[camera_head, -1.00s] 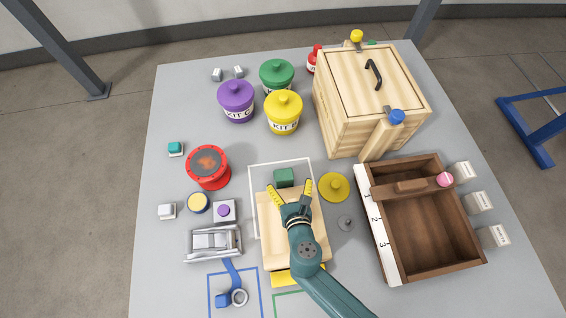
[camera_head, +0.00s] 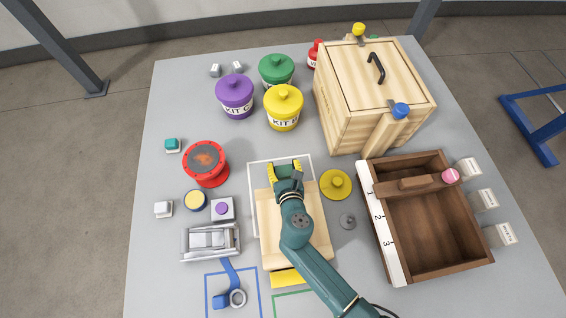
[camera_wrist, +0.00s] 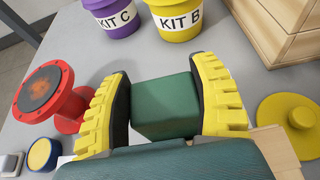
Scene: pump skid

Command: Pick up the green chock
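The green chock (camera_wrist: 165,105) is a dark green block. I cannot see whether the chock's underside still rests on the surface.
A red flanged spool (camera_head: 206,165) stands to the left and a yellow knobbed lid (camera_head: 335,184) to the right. Purple (camera_head: 235,97), yellow (camera_head: 283,108) and green (camera_head: 276,72) pots, and a wooden crate (camera_head: 345,110), stand behind. A brown tray (camera_head: 435,268) is at right.

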